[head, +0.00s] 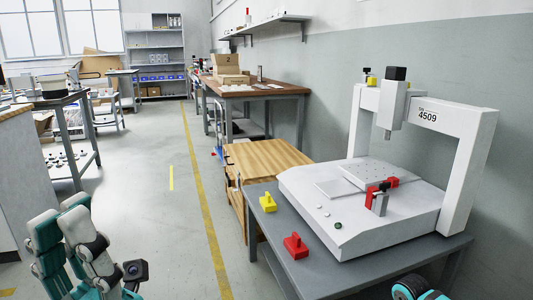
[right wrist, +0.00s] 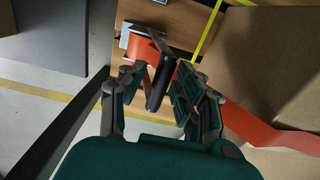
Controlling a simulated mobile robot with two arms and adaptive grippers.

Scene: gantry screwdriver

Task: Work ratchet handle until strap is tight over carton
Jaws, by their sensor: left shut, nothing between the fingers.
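In the right wrist view, a brown carton (right wrist: 285,60) fills the right side. An orange strap (right wrist: 270,132) runs along its lower part, and another orange piece (right wrist: 146,48) meets the ratchet at the top middle. The ratchet's dark handle (right wrist: 157,92) points down between the fingers of my right gripper (right wrist: 160,78). That gripper is open, with a gap visible beside the handle. I cannot tell how tight the strap is. My left gripper (head: 60,215) is shut and empty at the lower left of the head view. The ratchet and strap are not visible in the head view.
The aisle floor (head: 150,220) is clear. Dark bars cross the right wrist view's left side.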

